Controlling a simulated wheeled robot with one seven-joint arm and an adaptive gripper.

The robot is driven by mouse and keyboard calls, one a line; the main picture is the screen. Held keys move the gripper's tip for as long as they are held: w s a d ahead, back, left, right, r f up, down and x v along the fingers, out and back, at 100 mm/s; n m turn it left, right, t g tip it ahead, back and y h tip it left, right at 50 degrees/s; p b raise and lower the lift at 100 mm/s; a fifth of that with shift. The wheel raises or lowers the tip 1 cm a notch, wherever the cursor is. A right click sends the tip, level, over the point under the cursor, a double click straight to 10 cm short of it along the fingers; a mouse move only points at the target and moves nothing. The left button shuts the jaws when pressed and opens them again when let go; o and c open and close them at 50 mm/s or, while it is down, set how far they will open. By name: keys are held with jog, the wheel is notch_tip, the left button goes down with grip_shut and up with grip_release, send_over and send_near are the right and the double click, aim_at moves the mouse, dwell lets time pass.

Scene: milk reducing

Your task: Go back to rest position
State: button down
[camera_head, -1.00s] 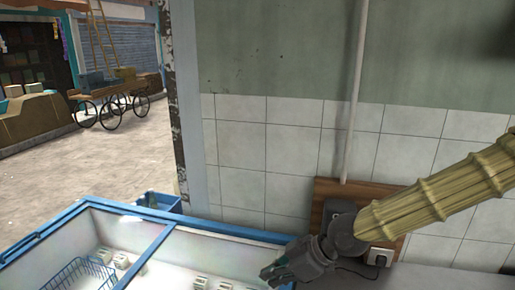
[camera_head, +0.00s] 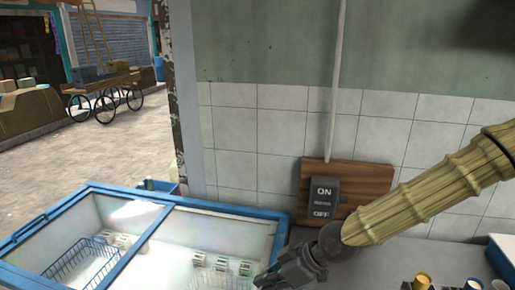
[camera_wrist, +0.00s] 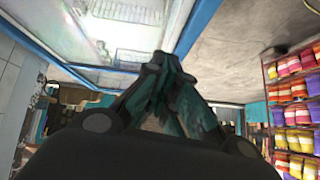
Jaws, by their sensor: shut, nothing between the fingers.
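My gripper (camera_head: 283,274) is at the bottom of the head view, in front of the right side of the blue-framed freezer. It is at the end of my tan, ribbed arm, which comes in from the right. In the wrist view my gripper (camera_wrist: 168,66) points at the freezer's edge, with its dark fingers drawn together at the tips and nothing held between them.
The freezer (camera_head: 150,205) holds a wire basket (camera_head: 85,262) and several small cartons (camera_head: 222,262). An ON/OFF switch (camera_head: 323,198) sits on a wooden board (camera_head: 368,180) on the tiled wall. Several small items (camera_head: 423,282) stand at the bottom right. Shelves (camera_wrist: 292,120) show in the wrist view.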

jog(key=s+d+f+m+h, duration=0.1)
jog(key=s+d+f+m, duration=0.2)
jog(key=f, duration=0.4)
jog(key=s+f+m+g, duration=0.1)
jog(key=s+f+m, duration=0.1)
jog(key=s+f, duration=0.4)
jog(key=s+d+f+m+h, duration=0.1)
jog(key=s+d+f+m, duration=0.15)
jog(key=f, duration=0.55)
jog(key=s+d+f+m+h, duration=0.6)
jog(key=s+d+f+m, duration=0.1)
jog(key=s+d+f, duration=0.65)
notch_tip(320, 180, down, 9)
jog(key=d+b, duration=0.1)
jog(key=b, duration=0.9)
jog(key=shift+f+g, duration=0.2)
jog(key=shift+g, duration=0.1)
jog(key=shift+s, duration=0.1)
